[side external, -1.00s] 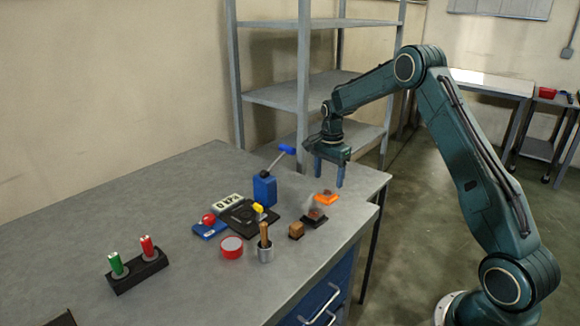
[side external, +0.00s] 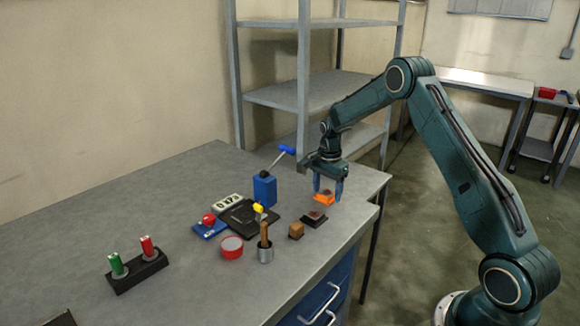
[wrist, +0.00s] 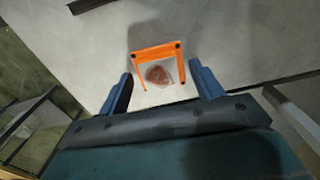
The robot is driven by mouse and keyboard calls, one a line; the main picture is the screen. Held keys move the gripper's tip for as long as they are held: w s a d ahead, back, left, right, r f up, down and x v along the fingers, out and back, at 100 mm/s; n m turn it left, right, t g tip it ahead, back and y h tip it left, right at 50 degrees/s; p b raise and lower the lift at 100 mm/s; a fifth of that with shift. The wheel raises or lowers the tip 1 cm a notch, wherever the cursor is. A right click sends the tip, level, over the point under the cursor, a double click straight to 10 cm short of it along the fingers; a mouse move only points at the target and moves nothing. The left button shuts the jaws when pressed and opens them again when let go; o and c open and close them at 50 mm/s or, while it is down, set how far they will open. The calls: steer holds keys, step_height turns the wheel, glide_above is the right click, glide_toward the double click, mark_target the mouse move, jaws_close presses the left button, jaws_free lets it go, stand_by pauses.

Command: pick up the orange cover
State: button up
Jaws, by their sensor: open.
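The orange cover (side external: 325,198) lies near the far right end of the workbench. In the wrist view it shows as an orange frame (wrist: 155,52) with a brownish lump visible in its middle. My gripper (side external: 328,190) is open and points down, with its blue fingertips around or just above the cover. In the wrist view the two fingers of my gripper (wrist: 162,85) are apart, one on each side of the cover's near part. Whether they touch it I cannot tell.
A dark block with a brown top (side external: 313,219) and a brown cube (side external: 296,230) sit close by. A blue box with a lever (side external: 264,189) stands to the left. A metal shelf (side external: 300,92) rises behind the bench.

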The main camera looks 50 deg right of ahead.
mark_target(327, 192)
steer(key=c, duration=1.1)
steer(key=shift+o, duration=0.2)
steer(key=shift+r, duration=0.15)
step_height(327, 192, up, 20)
steer(key=shift+c, duration=1.3)
